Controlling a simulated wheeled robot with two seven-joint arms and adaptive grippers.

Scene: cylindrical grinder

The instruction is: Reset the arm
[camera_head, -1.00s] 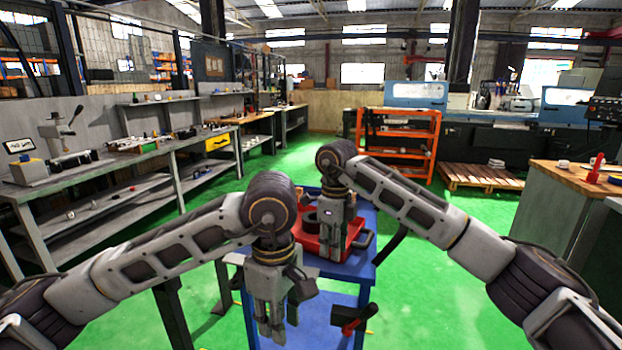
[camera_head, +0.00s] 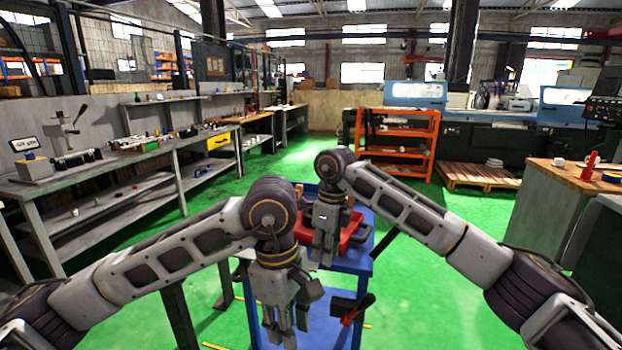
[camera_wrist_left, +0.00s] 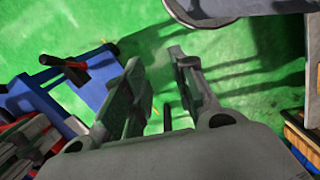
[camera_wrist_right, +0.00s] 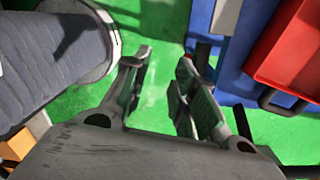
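My left gripper (camera_head: 285,328) hangs pointing down at the near side of the blue cart in the head view. Its fingers are apart with nothing between them in the left wrist view (camera_wrist_left: 158,82). My right gripper (camera_head: 324,252) also points down, farther back and in front of the red tray (camera_head: 352,232). Its fingers are apart and empty in the right wrist view (camera_wrist_right: 160,78), with green floor between them. Both arms are bent inward, with the two grippers close together. My right gripper hides part of the tray.
The blue cart (camera_head: 350,264) stands below the grippers. A black-headed tool with a red part (camera_head: 352,308) shows at its lower level. Workbenches (camera_head: 75,178) line the left. An orange rack (camera_head: 400,142), a wooden pallet (camera_head: 478,175) and a wood-topped bench (camera_head: 562,174) stand right. Green floor lies between.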

